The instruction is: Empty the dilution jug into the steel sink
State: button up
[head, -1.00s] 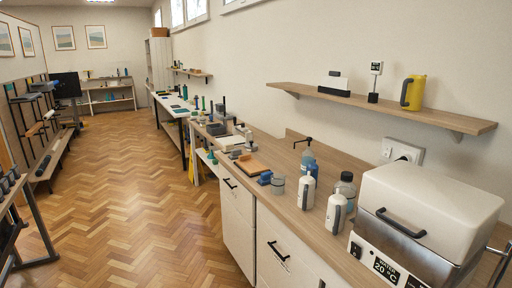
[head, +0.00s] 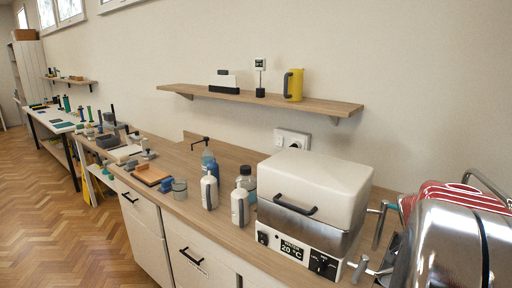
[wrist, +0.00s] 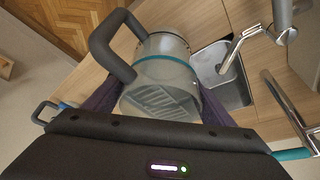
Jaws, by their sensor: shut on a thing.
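The dilution jug (wrist: 163,46) is a clear, greyish vessel with a thick dark handle and a teal line around its body, seen close up in the wrist view. My gripper (wrist: 158,102) is shut on it, with a dark finger on either side. Ridges show through the jug's near part; how much liquid it holds I cannot tell. The steel sink (wrist: 228,82) is set in the wooden counter just right of the jug, with a tap (wrist: 244,42) over its edge. The jug appears apart from the sink. I cannot make out the jug, sink or gripper in the head view.
A white-lidded water bath (head: 315,190) stands on the counter, with several bottles (head: 209,190) to its left. A shiny chrome and red object (head: 450,235) fills the right edge. A wall shelf (head: 250,98) holds a yellow jug (head: 293,86). Parquet floor (head: 60,220) is clear at left.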

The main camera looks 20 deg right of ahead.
jog(key=shift+r, duration=1.2)
